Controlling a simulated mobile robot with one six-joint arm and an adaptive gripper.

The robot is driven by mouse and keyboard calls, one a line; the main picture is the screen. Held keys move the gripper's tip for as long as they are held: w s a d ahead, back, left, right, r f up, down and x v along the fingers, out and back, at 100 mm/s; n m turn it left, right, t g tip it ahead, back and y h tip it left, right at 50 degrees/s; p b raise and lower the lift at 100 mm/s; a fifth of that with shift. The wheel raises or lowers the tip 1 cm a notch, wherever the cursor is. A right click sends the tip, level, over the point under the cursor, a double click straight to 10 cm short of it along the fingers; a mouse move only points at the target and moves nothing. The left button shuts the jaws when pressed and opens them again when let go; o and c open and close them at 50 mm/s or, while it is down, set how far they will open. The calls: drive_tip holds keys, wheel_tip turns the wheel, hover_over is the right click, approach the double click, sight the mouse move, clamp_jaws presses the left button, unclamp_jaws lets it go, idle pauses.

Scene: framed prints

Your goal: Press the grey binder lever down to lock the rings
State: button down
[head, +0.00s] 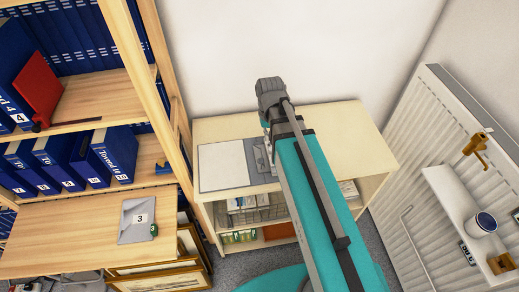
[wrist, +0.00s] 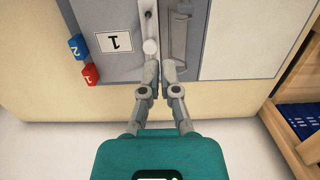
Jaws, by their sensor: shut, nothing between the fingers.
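In the head view my teal arm and wrist hide the gripper's tips and part of the binder's mechanism.
A red block (wrist: 91,76) and a blue block (wrist: 77,47) stand beside the binder. A wooden shelf of blue binders (head: 60,165) stands on the left. A radiator (head: 440,130) with a small white shelf (head: 455,205) is on the right. The cabinet top's right part (head: 345,135) is clear.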

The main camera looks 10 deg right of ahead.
sight(261, 164)
drive_tip(key=w+a+r+g+p, duration=0.1)
drive_tip(key=w+a+r+p, duration=0.1)
drive_tip(key=w+a+r, duration=0.1)
drive_tip(key=shift+w+a+r, duration=0.15)
drive_tip(key=shift+w+r, duration=0.05)
drive_tip(key=shift+w, duration=0.6)
drive_tip(key=shift+f, duration=0.1)
drive_tip(key=f+b, duration=0.3)
drive_tip(key=s+f+b, duration=0.1)
drive_tip(key=f+b, duration=0.2)
drive_tip(key=s+f+b, duration=0.1)
drive_tip(key=f+b, duration=0.3)
drive_tip(key=shift+s+r, duration=0.1)
drive_tip(key=shift+s, duration=1.85)
drive_tip(key=shift+a, duration=0.15)
